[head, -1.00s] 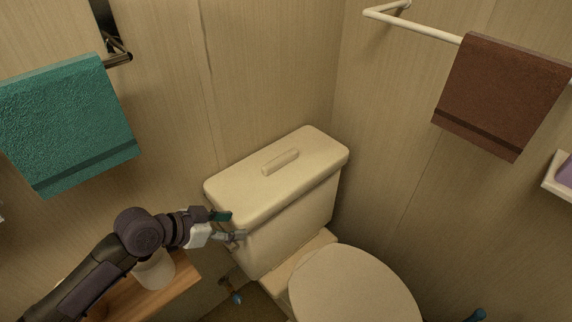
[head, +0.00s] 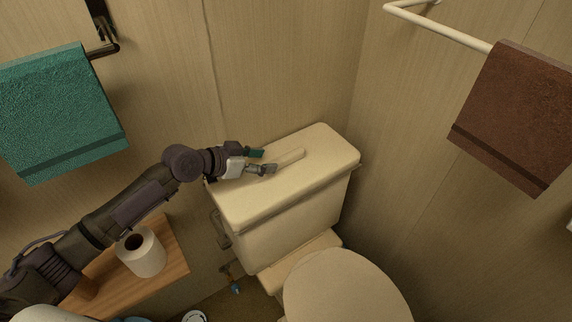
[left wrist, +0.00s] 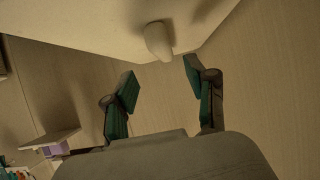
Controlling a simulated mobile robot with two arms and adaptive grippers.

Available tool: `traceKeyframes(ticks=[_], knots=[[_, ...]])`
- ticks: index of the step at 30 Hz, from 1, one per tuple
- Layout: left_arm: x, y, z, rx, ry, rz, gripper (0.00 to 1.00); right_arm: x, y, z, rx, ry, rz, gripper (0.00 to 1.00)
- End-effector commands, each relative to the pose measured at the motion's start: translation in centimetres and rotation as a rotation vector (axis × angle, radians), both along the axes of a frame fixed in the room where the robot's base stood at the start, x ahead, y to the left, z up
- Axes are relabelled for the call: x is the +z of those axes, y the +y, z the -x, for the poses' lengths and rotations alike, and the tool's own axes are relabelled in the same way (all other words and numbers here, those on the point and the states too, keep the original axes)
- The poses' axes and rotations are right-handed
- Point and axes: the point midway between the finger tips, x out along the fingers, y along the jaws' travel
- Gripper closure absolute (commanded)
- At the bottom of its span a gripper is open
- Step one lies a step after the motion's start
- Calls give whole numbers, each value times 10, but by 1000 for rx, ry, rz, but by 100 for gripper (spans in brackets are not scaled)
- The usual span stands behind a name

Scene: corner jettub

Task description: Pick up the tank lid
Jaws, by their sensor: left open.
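The cream tank lid (head: 235,205) lies on the toilet tank (head: 290,232) in the head view, with a raised bar handle (head: 290,158) along its top. My left gripper (head: 263,162) is open over the left part of the lid, at the left end of the handle. In the left wrist view the lid (left wrist: 100,25) fills the top, and the handle (left wrist: 158,42) shows end-on between and beyond the open fingers of my left gripper (left wrist: 160,85). Nothing is between the fingertips. My right gripper is not in view.
A wooden shelf (head: 172,262) with a toilet roll (head: 142,254) stands left of the tank. A teal towel (head: 60,115) hangs at left and a brown towel (head: 518,115) at right. The closed toilet seat (head: 345,290) is in front. Walls stand close behind the tank.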

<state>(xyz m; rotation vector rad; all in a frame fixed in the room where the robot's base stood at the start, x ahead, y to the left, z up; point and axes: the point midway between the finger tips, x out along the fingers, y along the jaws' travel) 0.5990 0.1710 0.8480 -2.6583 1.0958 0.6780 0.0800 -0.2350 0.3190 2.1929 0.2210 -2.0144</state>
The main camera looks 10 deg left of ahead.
Motion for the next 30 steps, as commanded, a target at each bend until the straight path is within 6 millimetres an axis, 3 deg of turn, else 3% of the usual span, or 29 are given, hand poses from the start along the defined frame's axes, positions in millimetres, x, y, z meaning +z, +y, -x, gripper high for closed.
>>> traceKeyframes(ticks=[4, 18, 26, 30], knots=[[-8, -10, -11, 0, 0, 1, 44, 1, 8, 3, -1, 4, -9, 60], [-32, -38, -47, 0, 1, 1, 44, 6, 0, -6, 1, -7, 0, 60], [-35, -40, -49, 0, 0, -2, 44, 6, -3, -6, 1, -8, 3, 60], [-35, -40, -49, 0, 0, -2, 62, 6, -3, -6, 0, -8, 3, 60]])
